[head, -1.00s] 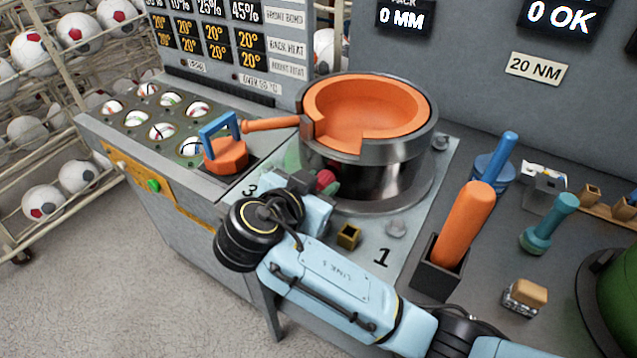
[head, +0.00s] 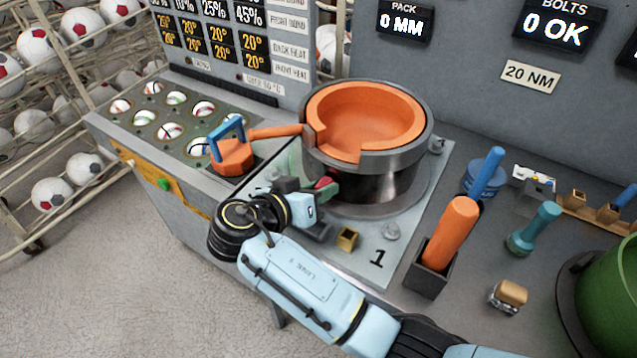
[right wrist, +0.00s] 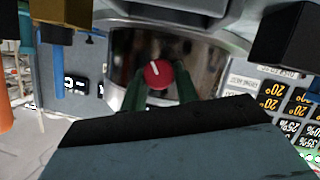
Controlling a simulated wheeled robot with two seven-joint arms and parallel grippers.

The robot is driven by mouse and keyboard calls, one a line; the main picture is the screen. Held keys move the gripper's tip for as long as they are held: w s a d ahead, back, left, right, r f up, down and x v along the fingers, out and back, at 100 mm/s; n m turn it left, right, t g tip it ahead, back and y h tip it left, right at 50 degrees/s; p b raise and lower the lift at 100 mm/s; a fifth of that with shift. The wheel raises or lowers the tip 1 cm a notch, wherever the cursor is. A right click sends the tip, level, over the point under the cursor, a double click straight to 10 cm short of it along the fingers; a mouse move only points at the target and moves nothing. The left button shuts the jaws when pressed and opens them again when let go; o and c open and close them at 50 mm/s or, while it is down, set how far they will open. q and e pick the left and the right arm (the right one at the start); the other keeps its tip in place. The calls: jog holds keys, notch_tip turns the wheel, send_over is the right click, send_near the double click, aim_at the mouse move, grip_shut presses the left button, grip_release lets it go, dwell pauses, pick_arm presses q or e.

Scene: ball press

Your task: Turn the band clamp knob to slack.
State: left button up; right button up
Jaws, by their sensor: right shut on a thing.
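The red band clamp knob (head: 325,183) sits on the front of the shiny metal band (head: 390,183) around the orange-lined drum. In the right wrist view the knob (right wrist: 158,74) faces me, with a white mark pointing up and slightly left. My right gripper (head: 318,188) reaches it from the front left. In the right wrist view its two green fingers (right wrist: 160,82) stand on either side of the knob, shut on it. In the head view the fingers partly hide the knob. My left gripper is not in view.
An orange block with a blue handle (head: 234,155) stands left of the drum. A small brass socket (head: 347,238) is on the plate right of my wrist. An orange-handled tool (head: 452,232) stands in a dark holder to the right. The plate around the "1" is mostly clear.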

jog(key=shift+n, duration=0.3)
dwell(0.4)
jog(key=o, duration=1)
notch_tip(320, 180, up, 10)
jog(key=p, duration=0.8)
